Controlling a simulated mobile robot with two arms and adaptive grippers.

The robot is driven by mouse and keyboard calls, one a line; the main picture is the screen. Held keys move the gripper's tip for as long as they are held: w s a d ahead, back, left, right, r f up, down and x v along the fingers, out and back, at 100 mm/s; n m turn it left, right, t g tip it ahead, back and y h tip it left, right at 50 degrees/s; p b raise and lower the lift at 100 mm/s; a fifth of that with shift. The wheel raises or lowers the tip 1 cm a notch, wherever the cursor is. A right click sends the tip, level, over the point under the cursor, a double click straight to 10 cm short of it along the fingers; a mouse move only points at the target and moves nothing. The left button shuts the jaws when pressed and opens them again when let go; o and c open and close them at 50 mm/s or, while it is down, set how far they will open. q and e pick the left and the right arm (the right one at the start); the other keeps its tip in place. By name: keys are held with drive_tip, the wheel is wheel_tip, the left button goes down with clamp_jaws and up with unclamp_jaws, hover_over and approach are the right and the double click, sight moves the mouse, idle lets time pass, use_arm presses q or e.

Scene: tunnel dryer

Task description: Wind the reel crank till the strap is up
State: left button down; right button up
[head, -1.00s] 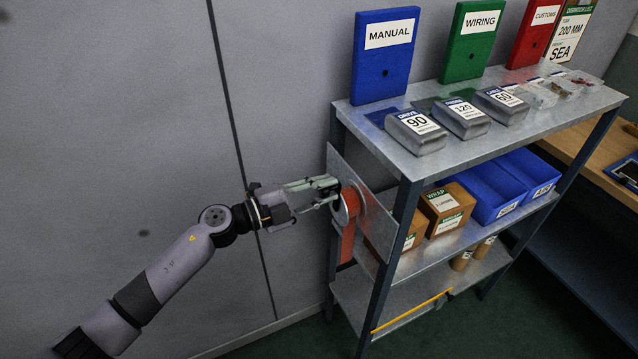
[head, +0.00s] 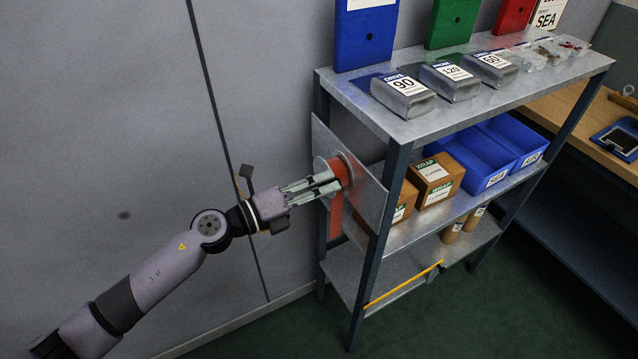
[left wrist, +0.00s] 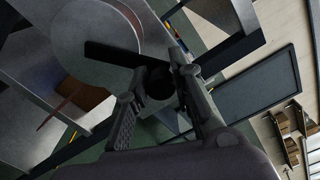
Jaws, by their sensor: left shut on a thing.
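The reel (head: 348,168), a grey disc with red-orange strap on it, is mounted on a metal plate (head: 371,200) at the shelf's left end. Red-orange strap (head: 336,220) hangs below it. My left gripper (head: 334,183) reaches in from the left, fingers at the reel's front. In the left wrist view the dark crank arm (left wrist: 112,55) crosses the pale reel disc, and my left gripper (left wrist: 158,88) is shut on the dark round crank knob (left wrist: 160,80). In the head view the fingers hide the crank. The strap's lower end is not clear. My right gripper is out of view.
The shelf unit (head: 392,215) holds grey labelled blocks (head: 403,95), brown boxes (head: 435,178) and blue bins (head: 490,180). A wall (head: 90,130) stands behind my arm. A wooden bench (head: 570,115) is at the right.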

use_arm(q)
drive_tip(key=shift+s+d+f+m, duration=0.1)
drive_tip(key=shift+s+f+m, duration=0.1)
drive_tip(key=shift+f+m, duration=0.2)
idle(0.3)
drive_tip(key=c, duration=1.4)
unclamp_jaws()
drive_tip(key=shift+r, duration=0.1)
drive_tip(key=shift+o, duration=0.2)
drive_tip(key=v, duration=1.2)
